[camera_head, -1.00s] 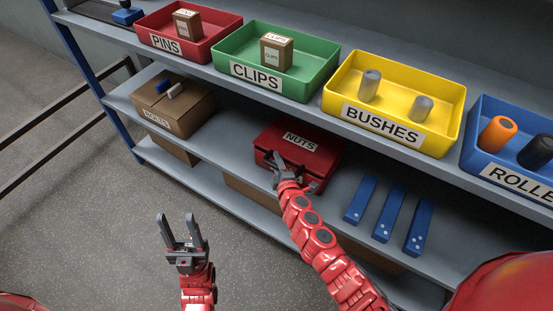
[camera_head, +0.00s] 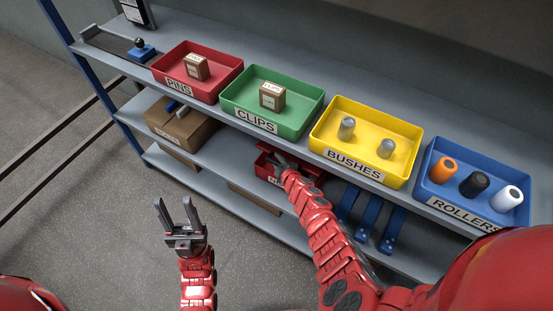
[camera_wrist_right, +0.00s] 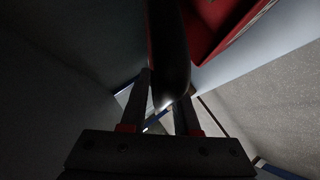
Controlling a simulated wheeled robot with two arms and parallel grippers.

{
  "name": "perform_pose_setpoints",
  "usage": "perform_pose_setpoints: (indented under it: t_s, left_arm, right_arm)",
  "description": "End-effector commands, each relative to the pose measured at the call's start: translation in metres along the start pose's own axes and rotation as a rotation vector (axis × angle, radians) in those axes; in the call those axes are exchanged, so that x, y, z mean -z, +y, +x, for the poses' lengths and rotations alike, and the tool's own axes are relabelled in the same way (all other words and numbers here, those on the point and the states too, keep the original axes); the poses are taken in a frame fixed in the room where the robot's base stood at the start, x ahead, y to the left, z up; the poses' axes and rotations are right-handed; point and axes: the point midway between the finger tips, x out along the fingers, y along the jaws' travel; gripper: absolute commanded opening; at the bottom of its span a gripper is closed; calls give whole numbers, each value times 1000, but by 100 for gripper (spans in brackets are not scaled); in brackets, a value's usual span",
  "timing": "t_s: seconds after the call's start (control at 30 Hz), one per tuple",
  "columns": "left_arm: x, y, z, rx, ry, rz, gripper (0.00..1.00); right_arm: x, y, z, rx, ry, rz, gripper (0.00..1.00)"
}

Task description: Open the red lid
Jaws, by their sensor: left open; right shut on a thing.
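The red box labelled NUTS (camera_head: 265,172) sits on the middle shelf, below the green and yellow bins. My right arm and the upper shelf partly hide it. My right gripper (camera_head: 277,157) is at the box, shut on a dark rounded edge (camera_wrist_right: 169,60) in the right wrist view, with red beside it. This looks like part of the red lid. How far the lid is raised I cannot tell. My left gripper (camera_head: 173,204) is open and empty over the floor, in front of the shelf and left of the box.
The upper shelf holds the PINS bin (camera_head: 215,93), CLIPS bin (camera_head: 235,103), BUSHES bin (camera_head: 403,177) and ROLLERS bin (camera_head: 432,185). A cardboard box (camera_head: 200,134) stands left on the middle shelf. Blue bars (camera_head: 369,218) lie right of the NUTS box.

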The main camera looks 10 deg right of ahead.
Motion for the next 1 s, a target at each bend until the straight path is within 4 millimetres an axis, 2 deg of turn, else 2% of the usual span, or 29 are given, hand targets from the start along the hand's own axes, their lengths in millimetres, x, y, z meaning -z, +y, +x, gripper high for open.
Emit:
perform_pose_setpoints:
  t_s: [0.1,0.4,1.0]
  left_arm:
    - [2,-1,12,0,0,0,50]
    - [4,-1,24,0,0,0,50]
    - [4,-1,27,0,0,0,50]
  right_arm:
    - [-2,8,-3,1,-9,5,0]
    - [-1,20,-3,0,-7,-1,0]
    - [-1,23,-2,-3,-5,-3,0]
